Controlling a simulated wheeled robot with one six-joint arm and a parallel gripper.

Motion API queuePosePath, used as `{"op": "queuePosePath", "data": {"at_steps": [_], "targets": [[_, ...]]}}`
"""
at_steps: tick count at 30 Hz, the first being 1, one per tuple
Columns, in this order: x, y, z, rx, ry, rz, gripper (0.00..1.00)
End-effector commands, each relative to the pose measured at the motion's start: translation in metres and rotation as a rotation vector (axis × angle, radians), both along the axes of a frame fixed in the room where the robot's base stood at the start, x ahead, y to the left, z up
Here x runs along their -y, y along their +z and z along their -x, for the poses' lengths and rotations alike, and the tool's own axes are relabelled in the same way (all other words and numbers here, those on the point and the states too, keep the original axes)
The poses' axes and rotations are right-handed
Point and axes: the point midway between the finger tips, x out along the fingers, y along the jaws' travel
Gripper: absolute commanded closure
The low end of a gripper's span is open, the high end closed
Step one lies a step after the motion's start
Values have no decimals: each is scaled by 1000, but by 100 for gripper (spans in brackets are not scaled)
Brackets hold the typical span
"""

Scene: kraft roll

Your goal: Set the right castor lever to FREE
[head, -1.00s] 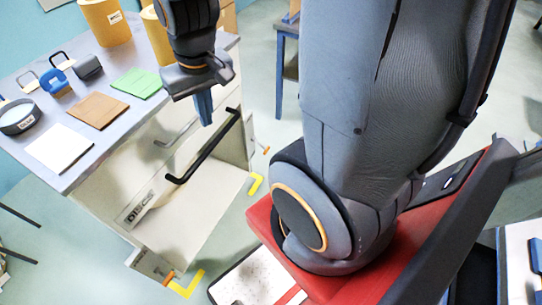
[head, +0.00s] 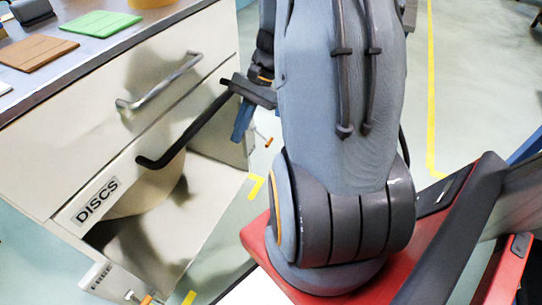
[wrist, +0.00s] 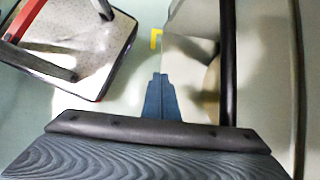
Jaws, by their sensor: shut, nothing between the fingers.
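The right castor lever (head: 269,142) is a small orange-tipped lever low at the right end of the pale cart (head: 130,190) in the head view. Its setting is too small to read. My gripper (head: 239,134), with blue fingers, points down just left of the lever in the picture, by the right end of the black bar handle (head: 190,130). I cannot tell whether it touches either. In the wrist view the fingers (wrist: 160,77) are together and empty, and the lever is not visible there.
The left castor lever (head: 147,299) sits at the lower front corner near a FREE label (head: 101,274). A silver drawer handle (head: 160,82) and the black bar stick out from the cart. A yellow floor mark (head: 256,186) lies below the right end. Open floor lies to the right.

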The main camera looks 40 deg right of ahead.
Motion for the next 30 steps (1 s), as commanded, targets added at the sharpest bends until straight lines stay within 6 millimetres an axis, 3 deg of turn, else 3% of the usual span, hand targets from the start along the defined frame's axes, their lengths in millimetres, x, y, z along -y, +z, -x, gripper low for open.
{"op": "queuePosePath", "data": {"at_steps": [1,11,18,30], "targets": [[9,-28,-8,-13,-61,-36,100],[65,-131,-45,-42,-424,-282,100],[119,-205,-67,-19,-680,-465,100],[228,-329,-76,103,-1082,-768,100]]}}
